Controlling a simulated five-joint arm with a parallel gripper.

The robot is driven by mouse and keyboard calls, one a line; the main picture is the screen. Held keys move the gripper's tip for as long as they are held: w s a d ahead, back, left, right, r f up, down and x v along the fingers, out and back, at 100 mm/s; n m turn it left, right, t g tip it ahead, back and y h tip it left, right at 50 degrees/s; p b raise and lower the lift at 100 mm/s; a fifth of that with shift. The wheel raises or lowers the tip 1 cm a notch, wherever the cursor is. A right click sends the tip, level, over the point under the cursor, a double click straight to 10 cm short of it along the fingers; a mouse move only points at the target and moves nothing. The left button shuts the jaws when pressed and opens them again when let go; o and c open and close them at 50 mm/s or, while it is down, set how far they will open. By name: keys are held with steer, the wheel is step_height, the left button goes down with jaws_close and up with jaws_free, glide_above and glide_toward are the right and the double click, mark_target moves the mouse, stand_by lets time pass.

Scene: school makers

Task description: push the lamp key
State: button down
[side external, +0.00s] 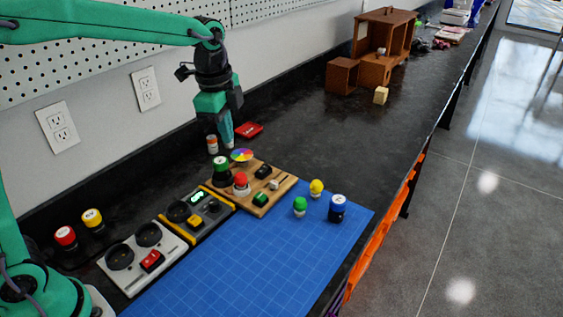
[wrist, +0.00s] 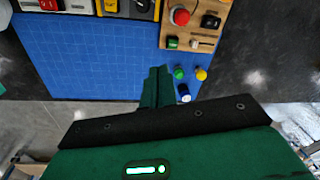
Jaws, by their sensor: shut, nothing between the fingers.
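A wooden board (side external: 250,207) carries a red round button (side external: 240,180), a green key (side external: 261,200), a black key (side external: 263,171) and a small pale knob (side external: 274,184). I cannot tell from markings which one is the lamp key. The wrist view shows the board's red button (wrist: 180,17), green key (wrist: 173,42) and black key (wrist: 210,21) at the top. My gripper (side external: 228,143) is shut and empty, pointing down above the counter behind the board, apart from the keys. Its closed fingers also show in the wrist view (wrist: 157,78).
Left of the board stand a yellow-edged box (side external: 184,212) and a white socket unit (side external: 130,277) with a red switch. Small green, yellow and blue capped pieces (side external: 337,208) stand on the blue mat (side external: 230,270). A red tray (side external: 249,130) lies near my gripper. The counter beyond is mostly clear.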

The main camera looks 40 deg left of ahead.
mark_target(256, 197)
steer(key=w+d+f+m+g, duration=0.1)
steer(key=w+d+f+m, duration=0.1)
steer(key=w+f+m, duration=0.2)
steer(key=shift+w+d+f, duration=0.2)
steer(key=shift+w+f, duration=0.2)
steer(key=shift+w, duration=0.3)
steer(key=shift+f, duration=0.15)
step_height(256, 197, down, 14)
steer(key=shift+r, duration=0.1)
stand_by(0.5)
steer(key=shift+f, duration=1.25)
steer(key=shift+s, duration=0.1)
step_height(256, 197, up, 15)
stand_by(0.4)
stand_by(0.8)
